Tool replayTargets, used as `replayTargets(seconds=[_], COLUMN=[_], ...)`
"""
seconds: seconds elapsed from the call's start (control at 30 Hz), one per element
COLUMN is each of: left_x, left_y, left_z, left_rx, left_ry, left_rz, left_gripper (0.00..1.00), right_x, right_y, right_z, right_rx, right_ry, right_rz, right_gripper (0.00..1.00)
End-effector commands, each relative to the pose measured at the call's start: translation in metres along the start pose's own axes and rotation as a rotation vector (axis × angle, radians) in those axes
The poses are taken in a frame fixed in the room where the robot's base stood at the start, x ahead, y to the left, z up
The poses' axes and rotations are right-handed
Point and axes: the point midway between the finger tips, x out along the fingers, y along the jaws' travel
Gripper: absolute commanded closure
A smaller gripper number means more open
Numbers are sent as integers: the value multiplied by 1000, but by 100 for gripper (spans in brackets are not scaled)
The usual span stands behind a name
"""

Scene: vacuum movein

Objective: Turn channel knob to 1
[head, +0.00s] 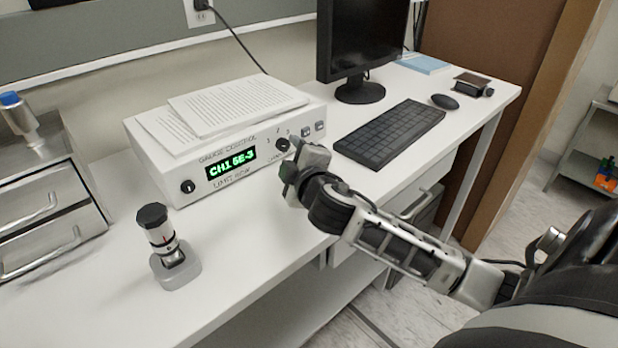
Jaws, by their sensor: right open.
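The white gauge controller (240,189) stands on the desk, its green display (231,164) reading what looks like "CH1 5E-3". The black channel knob (282,144) is on the right part of its front face, with small position marks above it. Its pointer is too small to read. My right gripper (291,168) is just in front of the panel, close to the channel knob and slightly below and right of it. It is open; I cannot tell whether a finger touches the knob. Another dark knob (188,187) sits at the panel's left end. My left gripper is not in view.
Papers (236,104) lie on top of the controller. A small gauge on a grey stand (175,266) stands at the front left. A keyboard (390,134), mouse (445,101) and monitor (360,40) are to the right.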

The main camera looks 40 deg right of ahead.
Motion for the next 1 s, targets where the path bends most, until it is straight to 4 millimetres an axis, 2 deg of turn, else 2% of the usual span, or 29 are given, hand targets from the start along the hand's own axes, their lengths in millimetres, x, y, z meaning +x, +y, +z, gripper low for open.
replayTargets(seconds=[0.1, 0.3, 0.5, 0.67, 1.0], left_x=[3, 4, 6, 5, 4], left_y=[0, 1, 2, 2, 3], left_z=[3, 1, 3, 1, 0], left_rx=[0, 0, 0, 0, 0], left_ry=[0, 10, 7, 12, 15], left_rz=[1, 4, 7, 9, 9], left_gripper=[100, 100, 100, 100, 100], right_x=[-32, -78, -108, -117, -118], right_y=[-3, -2, -1, 0, 0], right_z=[1, 1, 1, 1, 0], right_rx=[-1, 0, 0, -2, -2], right_ry=[1, 0, 0, -2, -1], right_rz=[-4, -3, -1, 1, 1], right_gripper=[51, 51, 51, 51, 51])
